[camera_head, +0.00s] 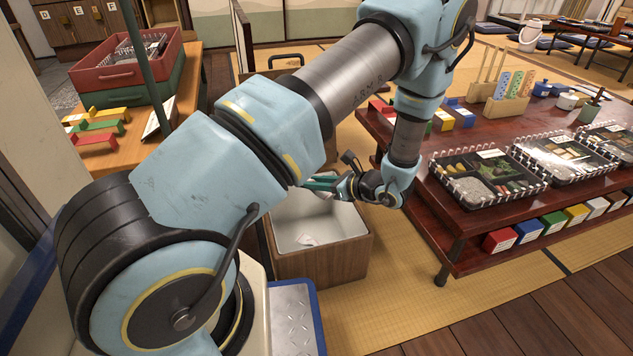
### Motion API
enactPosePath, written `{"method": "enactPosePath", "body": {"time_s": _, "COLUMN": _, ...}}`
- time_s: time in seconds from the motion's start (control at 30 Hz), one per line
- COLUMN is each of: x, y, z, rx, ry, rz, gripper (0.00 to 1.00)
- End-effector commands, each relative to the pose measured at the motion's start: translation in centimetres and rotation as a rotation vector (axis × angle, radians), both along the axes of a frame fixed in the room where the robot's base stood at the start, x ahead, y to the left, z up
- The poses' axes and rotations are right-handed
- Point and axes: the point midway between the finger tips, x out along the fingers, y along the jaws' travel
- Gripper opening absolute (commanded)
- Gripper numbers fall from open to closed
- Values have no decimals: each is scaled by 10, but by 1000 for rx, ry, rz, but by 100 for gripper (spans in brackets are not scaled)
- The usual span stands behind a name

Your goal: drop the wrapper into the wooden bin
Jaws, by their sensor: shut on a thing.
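The wooden bin (322,264) stands on the tatami in the middle of the view, open at the top, with a pale lining. A small whitish scrap with a reddish mark (307,240) lies inside on its floor. My gripper (320,184) is above the bin's back part, its teal fingers pointing left. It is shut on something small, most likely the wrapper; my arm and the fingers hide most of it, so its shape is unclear.
A dark red low table (440,222) with bento boxes (486,178) and coloured blocks stands close to the right of the bin. At the left, a wooden table (136,134) holds a red crate (120,68).

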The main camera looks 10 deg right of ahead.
Motion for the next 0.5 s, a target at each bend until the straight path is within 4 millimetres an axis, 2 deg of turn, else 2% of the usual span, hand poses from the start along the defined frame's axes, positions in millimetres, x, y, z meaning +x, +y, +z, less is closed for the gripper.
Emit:
{"method": "enactPosePath", "body": {"time_s": 0.1, "x": 0, "y": 0, "z": 1, "rx": 0, "ry": 0, "rz": 0, "gripper": 0}}
{"method": "enactPosePath", "body": {"time_s": 0.13, "x": 0, "y": 0, "z": 1, "rx": 0, "ry": 0, "rz": 0, "gripper": 25}}
{"method": "enactPosePath", "body": {"time_s": 0.43, "x": 0, "y": 0, "z": 1, "rx": 0, "ry": 0, "rz": 0, "gripper": 59}}
{"method": "enactPosePath", "body": {"time_s": 0.5, "x": 0, "y": 0, "z": 1, "rx": 0, "ry": 0, "rz": 0, "gripper": 59}}
